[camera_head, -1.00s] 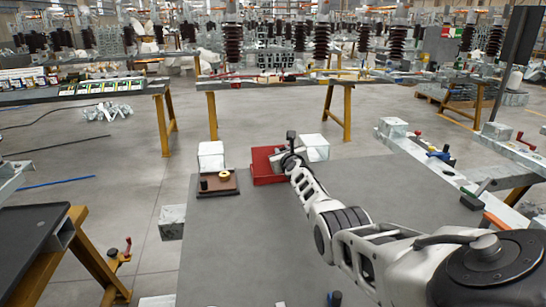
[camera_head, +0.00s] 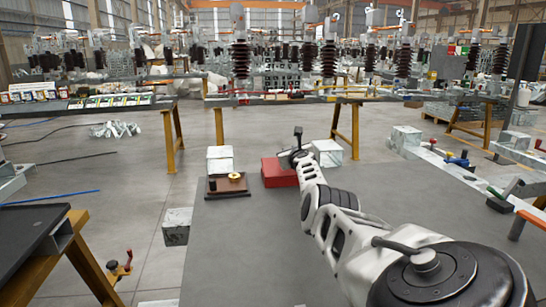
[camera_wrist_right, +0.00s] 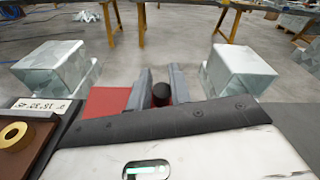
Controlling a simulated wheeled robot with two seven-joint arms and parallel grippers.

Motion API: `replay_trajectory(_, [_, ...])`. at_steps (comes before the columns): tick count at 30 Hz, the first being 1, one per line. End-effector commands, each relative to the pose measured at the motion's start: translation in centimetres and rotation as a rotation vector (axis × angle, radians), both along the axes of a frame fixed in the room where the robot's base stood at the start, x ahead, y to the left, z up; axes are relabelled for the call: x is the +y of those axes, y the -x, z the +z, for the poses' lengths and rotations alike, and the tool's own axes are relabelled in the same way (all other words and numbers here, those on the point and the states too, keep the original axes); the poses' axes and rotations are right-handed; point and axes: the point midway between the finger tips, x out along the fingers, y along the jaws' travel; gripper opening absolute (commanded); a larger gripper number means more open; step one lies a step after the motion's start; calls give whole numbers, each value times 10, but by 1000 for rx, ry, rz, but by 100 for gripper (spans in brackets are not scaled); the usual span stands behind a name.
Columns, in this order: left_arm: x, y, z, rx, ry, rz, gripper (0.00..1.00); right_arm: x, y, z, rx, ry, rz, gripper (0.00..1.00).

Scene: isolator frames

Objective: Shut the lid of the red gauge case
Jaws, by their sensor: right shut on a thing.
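The red gauge case (camera_head: 278,174) sits at the far end of the grey table and looks like a flat-topped box, with its lid down. The case's red surface (camera_wrist_right: 106,102) also shows in the right wrist view, left of the fingers and between them. My right gripper (camera_head: 297,156) is at the right side of the case. In the wrist view my right gripper (camera_wrist_right: 160,92) is shut on a dark round knob (camera_wrist_right: 161,92) against the red surface. Fingers and wrist hide part of the case, so any small gap under the lid cannot be told.
A brown board with a brass ring (camera_head: 228,193) lies left of the case. Pale blocks stand behind the board (camera_head: 220,159) and right of the case (camera_head: 327,153). The near grey tabletop (camera_head: 245,245) is clear. A side bench with clamps (camera_head: 455,160) is at right.

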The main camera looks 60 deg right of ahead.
Motion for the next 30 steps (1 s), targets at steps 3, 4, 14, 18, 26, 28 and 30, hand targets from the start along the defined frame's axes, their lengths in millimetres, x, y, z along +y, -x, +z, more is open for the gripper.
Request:
replay_trajectory(3, [-1,5,-12,17,-1,-6,36,-12,9,-1,17,-19,-16,0])
replay_trajectory(4, [-1,6,-14,21,-2,-8,36,-13,10,-1,23,-27,-17,0])
replay_trajectory(14, [-7,1,-23,26,0,-25,36,-15,12,-11,84,-81,-16,0])
replay_trajectory(18, [-7,0,-23,27,0,-26,36,-14,13,-13,90,-91,-16,0])
replay_trajectory(26, [-6,1,-24,30,-1,-25,36,-14,14,-15,95,-96,-15,0])
replay_trajectory(28, [-6,1,-25,30,-1,-24,36,-14,14,-15,97,-96,-16,0])
replay_trajectory(30, [-5,0,-25,29,-3,-24,36,-14,14,-16,97,-97,-16,36])
